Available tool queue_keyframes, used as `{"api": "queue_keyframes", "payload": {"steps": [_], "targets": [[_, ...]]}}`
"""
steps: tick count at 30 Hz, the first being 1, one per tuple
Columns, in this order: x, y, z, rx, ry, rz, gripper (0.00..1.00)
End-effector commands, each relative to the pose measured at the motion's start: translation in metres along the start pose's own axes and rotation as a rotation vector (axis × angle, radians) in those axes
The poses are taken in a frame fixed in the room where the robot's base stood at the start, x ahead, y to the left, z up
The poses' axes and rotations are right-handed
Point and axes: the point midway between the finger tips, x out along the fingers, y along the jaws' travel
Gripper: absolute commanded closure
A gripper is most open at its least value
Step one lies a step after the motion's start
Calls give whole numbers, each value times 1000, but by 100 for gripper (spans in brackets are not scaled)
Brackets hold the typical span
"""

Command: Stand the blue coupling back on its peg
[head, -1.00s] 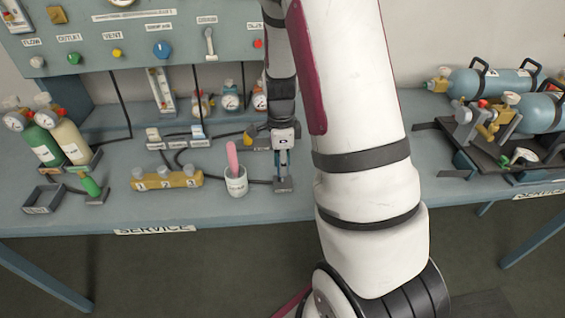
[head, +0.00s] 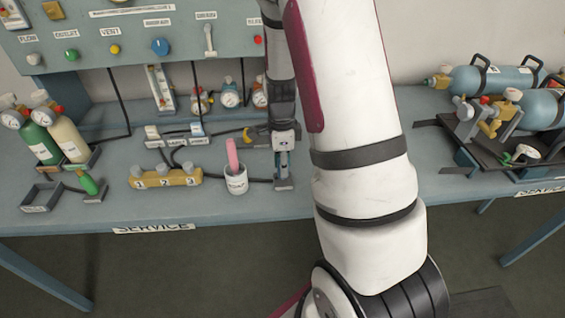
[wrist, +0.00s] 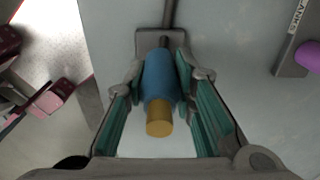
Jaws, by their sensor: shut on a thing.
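The blue coupling (wrist: 160,78), with a brass-coloured end (wrist: 160,121), lies between the green-padded fingers of my gripper (wrist: 161,76) in the wrist view. The gripper is shut on it. In the head view my gripper (head: 284,152) points down at the bench, just right of the white mug. A small part of the blue coupling (head: 283,160) shows there, above a grey base (head: 284,184) on the bench. The peg itself is not clearly seen. I cannot tell whether the coupling is seated on it or how the two touch.
A white mug (head: 237,184) with a pink stick stands close left of my gripper. A yellow numbered block (head: 165,178) is farther left. A dark hose (wrist: 170,14) runs behind the coupling. A purple rounded thing (wrist: 309,57) sits at right. The bench front is clear.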

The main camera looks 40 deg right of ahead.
Motion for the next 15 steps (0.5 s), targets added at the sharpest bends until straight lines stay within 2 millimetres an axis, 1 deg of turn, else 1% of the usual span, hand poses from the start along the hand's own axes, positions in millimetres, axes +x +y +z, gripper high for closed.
{"api": "queue_keyframes", "payload": {"steps": [15], "targets": [[12, 0, 0, 1, 0, 0, 100]]}}
